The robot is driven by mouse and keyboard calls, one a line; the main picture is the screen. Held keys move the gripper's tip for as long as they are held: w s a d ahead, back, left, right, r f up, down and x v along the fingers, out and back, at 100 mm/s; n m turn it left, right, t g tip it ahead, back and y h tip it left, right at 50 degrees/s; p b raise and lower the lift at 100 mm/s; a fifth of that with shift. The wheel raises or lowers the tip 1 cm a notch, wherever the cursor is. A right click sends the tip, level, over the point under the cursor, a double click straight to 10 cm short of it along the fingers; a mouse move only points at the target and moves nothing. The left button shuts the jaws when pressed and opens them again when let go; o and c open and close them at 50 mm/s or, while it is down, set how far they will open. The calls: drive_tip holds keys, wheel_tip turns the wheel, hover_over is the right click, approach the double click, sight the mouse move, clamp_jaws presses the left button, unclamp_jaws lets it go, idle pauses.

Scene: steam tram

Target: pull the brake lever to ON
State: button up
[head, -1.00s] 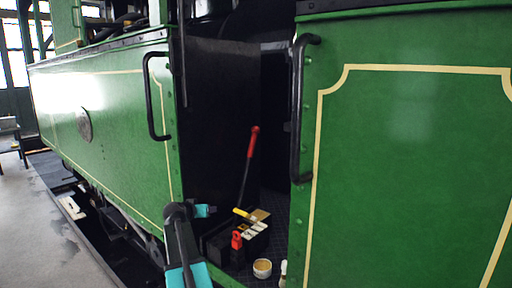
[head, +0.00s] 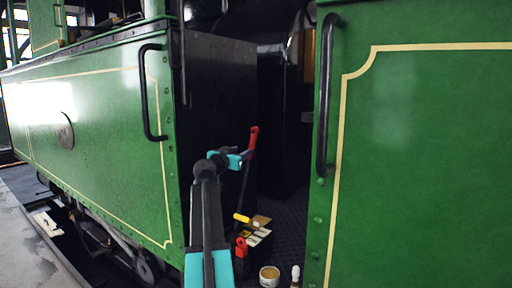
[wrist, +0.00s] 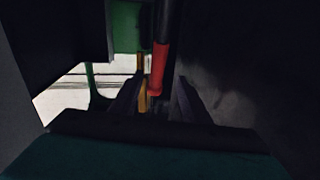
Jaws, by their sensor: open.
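The brake lever is a dark rod with a red grip (head: 253,138), standing upright with a slight tilt in the cab doorway. My gripper (head: 245,156) is at the lever, just below the top of the red grip in the head view. In the wrist view the red grip (wrist: 159,68) lies between the two dark fingers (wrist: 155,97), nearer the right one. The fingers are apart, and I cannot tell whether either touches the lever. The lever's lower rod is partly hidden by my arm. I cannot read any ON mark.
At the lever's foot is a dark box with a yellow handle (head: 242,218) and a small red piece (head: 241,248). A round tin (head: 269,275) and a white-topped item (head: 295,273) stand on the cab floor. Black handrails (head: 326,95) and green panels flank the doorway.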

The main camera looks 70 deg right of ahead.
sight(255, 144)
drive_tip(key=shift+s+d, duration=0.1)
drive_tip(key=shift+s+d+p, duration=0.15)
drive_tip(key=shift+d+p, duration=0.6)
drive_tip(key=shift+d, duration=1.55)
drive_tip(key=shift+s+d+p, duration=0.2)
drive_tip(key=shift+d+p, duration=0.55)
drive_tip(key=shift+d, duration=1.55)
drive_tip(key=shift+s+d+p, duration=0.15)
drive_tip(key=shift+d+p, duration=0.6)
drive_tip(key=shift+d, duration=1.55)
clamp_jaws()
drive_tip(key=shift+a, duration=0.1)
